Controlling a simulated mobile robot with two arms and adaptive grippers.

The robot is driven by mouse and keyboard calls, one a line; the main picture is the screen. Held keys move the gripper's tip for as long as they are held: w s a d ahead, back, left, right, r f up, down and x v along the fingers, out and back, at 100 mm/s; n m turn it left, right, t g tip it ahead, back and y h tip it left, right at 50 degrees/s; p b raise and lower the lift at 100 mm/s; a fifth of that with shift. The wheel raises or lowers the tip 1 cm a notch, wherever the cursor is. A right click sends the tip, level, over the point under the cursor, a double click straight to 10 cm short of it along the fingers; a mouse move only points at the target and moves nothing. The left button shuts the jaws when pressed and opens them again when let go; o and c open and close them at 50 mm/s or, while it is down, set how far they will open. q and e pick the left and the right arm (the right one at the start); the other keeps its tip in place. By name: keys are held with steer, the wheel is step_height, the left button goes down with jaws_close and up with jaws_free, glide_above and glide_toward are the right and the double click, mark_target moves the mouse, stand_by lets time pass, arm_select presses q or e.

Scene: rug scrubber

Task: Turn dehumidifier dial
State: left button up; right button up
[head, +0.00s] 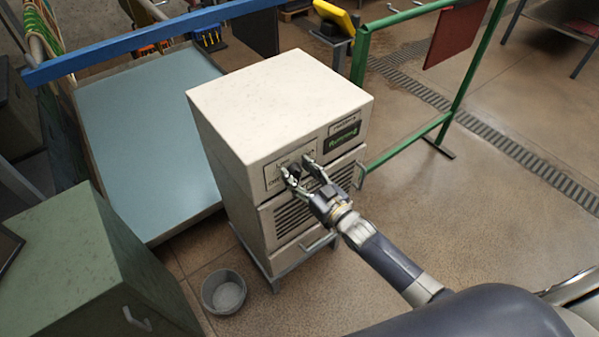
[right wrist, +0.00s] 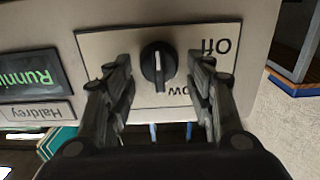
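The dehumidifier (head: 277,92) is a cream box on a low grey stand, with a dial panel, a display and a vent grille on its front. Its black dial (right wrist: 158,66) has a white pointer line and sits on a pale plate with "Off" and another label, partly hidden, printed upside down in the right wrist view. My right gripper (head: 298,165) is open at the front panel. In the right wrist view its fingers (right wrist: 162,72) stand either side of the dial, with a gap on both sides. My left gripper is not in view.
A green display (right wrist: 33,75) reads "Running" beside the dial plate. A green cabinet (head: 85,262) stands at the lower left, a grey bucket (head: 224,291) sits on the floor by the stand, and a green rail (head: 470,75) runs behind.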

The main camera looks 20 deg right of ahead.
steer(key=v, duration=1.2)
stand_by(0.5)
steer(key=s+d+f+m+g+h+b, duration=0.15)
steer(key=s+f, duration=0.25)
steer(key=f, duration=0.7)
steer(key=s+d+f+g+h, duration=0.2)
steer(key=s+f+g, duration=0.15)
steer(key=f, duration=0.65)
steer(key=s+d+f+g+h+b, duration=0.15)
steer(key=s+f, duration=0.35)
steer(key=f, duration=0.6)
steer(key=s+a+f+g, duration=0.1)
steer(key=s+f+g, duration=0.3)
steer(key=s+f, duration=0.4)
steer(key=s+a+f+g+h+b, duration=0.1)
steer(key=s+f+g, duration=0.4)
steer(key=s, duration=1.4)
step_height(320, 180, down, 4)
steer(key=shift+a+r, duration=0.25)
steer(key=shift+a, duration=0.1)
steer(key=shift+s+g, duration=0.1)
steer(key=shift+g, duration=0.15)
